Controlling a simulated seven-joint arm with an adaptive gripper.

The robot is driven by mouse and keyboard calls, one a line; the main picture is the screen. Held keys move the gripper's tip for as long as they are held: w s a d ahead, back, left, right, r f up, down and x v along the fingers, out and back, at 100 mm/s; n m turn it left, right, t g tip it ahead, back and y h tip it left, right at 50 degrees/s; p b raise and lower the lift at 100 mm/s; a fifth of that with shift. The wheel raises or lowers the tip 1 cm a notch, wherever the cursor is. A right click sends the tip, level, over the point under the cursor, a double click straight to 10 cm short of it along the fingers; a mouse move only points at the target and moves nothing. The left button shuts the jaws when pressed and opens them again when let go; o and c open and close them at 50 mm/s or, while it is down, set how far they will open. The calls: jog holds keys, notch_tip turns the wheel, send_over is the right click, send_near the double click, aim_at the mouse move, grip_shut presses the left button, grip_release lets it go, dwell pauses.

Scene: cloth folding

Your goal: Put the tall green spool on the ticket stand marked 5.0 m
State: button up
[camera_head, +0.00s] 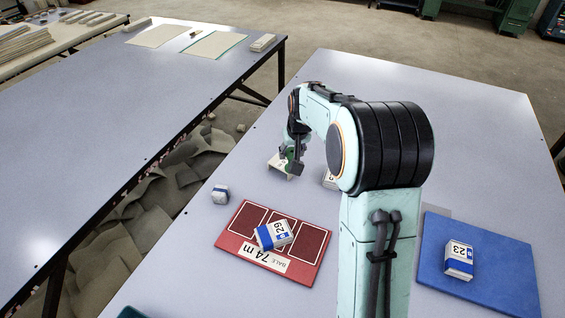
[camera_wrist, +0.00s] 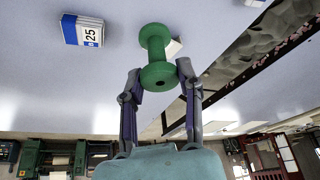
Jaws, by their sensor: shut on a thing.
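My gripper (camera_wrist: 160,73) is shut on a green spool (camera_wrist: 155,42), with one finger on each side of its near flange. The spool is waisted, with wide ends. In the head view my gripper (camera_head: 292,164) is over the far part of the table, and only a little of the green spool (camera_head: 290,152) shows there. A pale stand-like piece (camera_head: 276,166) is close beside and below the gripper. Part of a pale thing (camera_wrist: 174,47) shows behind the spool in the wrist view. I cannot read any 5.0 m mark, nor tell whether the spool touches the stand.
A red board (camera_head: 228,243) marked 74 m bears a block marked 29 (camera_head: 274,235). A blue mat (camera_head: 500,270) bears a block marked 23 (camera_head: 459,259). A small block (camera_head: 220,194) is at left. A block marked 25 (camera_wrist: 82,30) lies near the gripper. Table behind is clear.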

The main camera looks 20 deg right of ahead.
jog(key=w+d+f, duration=0.2)
jog(key=w+f, duration=0.1)
jog(key=w, duration=0.1)
jog(key=w+d+f, duration=0.1)
jog(key=w+f, duration=0.2)
jog(key=w, duration=0.1)
jog(key=w+d+f, duration=0.2)
jog(key=w+f, duration=0.1)
jog(key=w, duration=0.1)
jog(key=shift+w+d+f, duration=0.2)
jog(key=shift+d+f, duration=0.05)
jog(key=shift+d, duration=0.05)
jog(key=shift+w+f, duration=0.15)
jog(key=shift+f, duration=0.8)
jog(key=shift+w+f, duration=0.1)
jog(key=shift+f, duration=0.8)
jog(key=shift+f, duration=0.15)
jog(key=o, duration=1)
